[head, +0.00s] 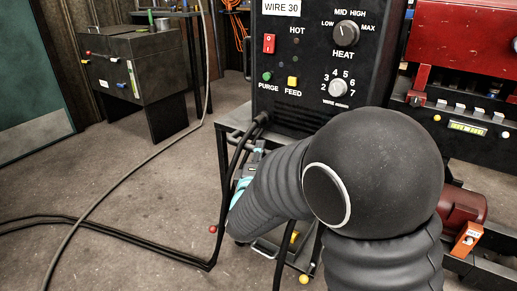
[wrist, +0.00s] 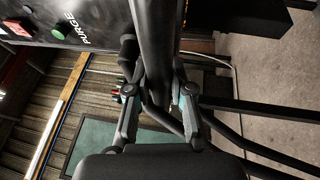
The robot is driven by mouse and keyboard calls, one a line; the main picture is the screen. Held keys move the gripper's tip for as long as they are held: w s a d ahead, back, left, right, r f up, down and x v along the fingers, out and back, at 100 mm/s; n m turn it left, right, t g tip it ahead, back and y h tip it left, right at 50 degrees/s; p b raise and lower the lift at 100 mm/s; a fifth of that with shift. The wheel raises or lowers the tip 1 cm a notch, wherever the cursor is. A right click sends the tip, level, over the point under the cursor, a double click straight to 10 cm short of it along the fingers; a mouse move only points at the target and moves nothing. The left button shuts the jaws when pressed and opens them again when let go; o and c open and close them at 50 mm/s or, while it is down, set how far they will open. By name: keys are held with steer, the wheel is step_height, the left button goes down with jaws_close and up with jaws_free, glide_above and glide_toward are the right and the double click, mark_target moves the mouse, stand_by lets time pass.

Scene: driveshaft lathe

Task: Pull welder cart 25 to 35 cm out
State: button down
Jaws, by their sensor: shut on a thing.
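The welder (head: 300,110) is a black box with a WIRE 30 label, a red switch, a HEAT knob and a wire speed knob. It stands on the welder cart (head: 222,170), a dark metal frame with a lower shelf. My gripper (head: 256,152) is at the cart's front, below the welder's panel, mostly hidden behind my arm. In the wrist view my gripper (wrist: 161,95) has its fingers closed around a dark bar, which looks like the cart's handle. A thick black cable or tube (wrist: 154,40) runs close by and hides part of the grip.
Black cables (head: 120,228) lie on the floor left of the cart. A dark grey cabinet (head: 130,75) stands at the back left, near a teal door (head: 30,90). A red machine (head: 460,50) stands close on the right. Open floor (head: 150,190) lies to the left.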

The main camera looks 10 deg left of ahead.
steer(key=shift+s+a, duration=0.1)
steer(key=shift+s, duration=0.05)
steer(key=c, duration=1)
jaws_free()
steer(key=shift+s, duration=0.1)
steer(key=s, duration=0.4)
steer(key=s+f, duration=0.1)
steer(key=s, duration=0.2)
steer(key=s+f, duration=0.1)
steer(key=s, duration=0.3)
steer(key=shift+s+a, duration=0.1)
steer(key=shift+s, duration=0.2)
